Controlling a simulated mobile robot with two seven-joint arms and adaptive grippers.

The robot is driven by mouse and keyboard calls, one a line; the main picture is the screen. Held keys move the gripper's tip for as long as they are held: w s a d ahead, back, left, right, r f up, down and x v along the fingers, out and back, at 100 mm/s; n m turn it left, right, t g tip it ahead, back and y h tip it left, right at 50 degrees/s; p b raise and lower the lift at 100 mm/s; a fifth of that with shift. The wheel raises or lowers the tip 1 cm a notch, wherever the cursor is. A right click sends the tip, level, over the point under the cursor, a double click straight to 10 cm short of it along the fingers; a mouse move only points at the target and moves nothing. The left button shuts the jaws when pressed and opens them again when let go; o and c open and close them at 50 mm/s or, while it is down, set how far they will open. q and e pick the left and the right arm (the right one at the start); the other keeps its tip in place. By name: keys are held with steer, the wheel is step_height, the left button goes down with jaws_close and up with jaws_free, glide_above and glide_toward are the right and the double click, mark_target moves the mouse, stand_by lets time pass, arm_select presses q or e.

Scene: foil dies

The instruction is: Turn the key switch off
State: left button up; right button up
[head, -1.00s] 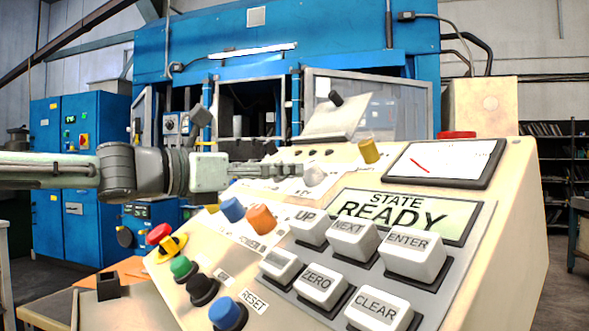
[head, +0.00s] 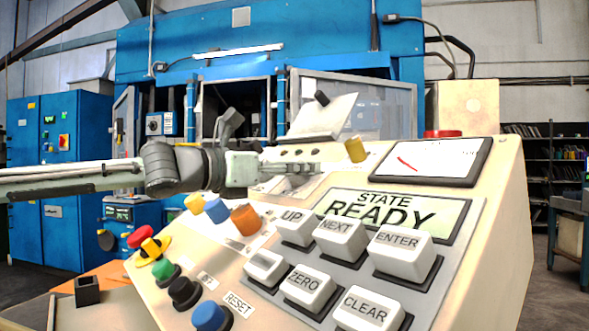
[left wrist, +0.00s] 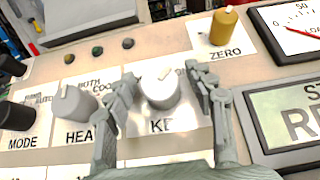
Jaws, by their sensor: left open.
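The key switch (left wrist: 160,92) is a pale round knob on a white plate whose label is partly covered and reads "KE". A light mark on its top points up and slightly right in the left wrist view. My left gripper (left wrist: 166,84) is open, with one finger on each side of the knob. I cannot tell whether either finger touches it. In the head view my left gripper (head: 314,168) reaches in from the left over the upper panel and largely hides the knob. My right gripper is not in view.
Close by are the HEAT knob (left wrist: 74,104), the dark MODE knob (left wrist: 17,116) and the yellow ZERO knob (left wrist: 223,26). A red emergency button (head: 141,236) sits at the panel's left.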

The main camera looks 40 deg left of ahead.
arm_select(q)
steer(key=shift+c, duration=0.4)
steer(key=c, duration=1.1)
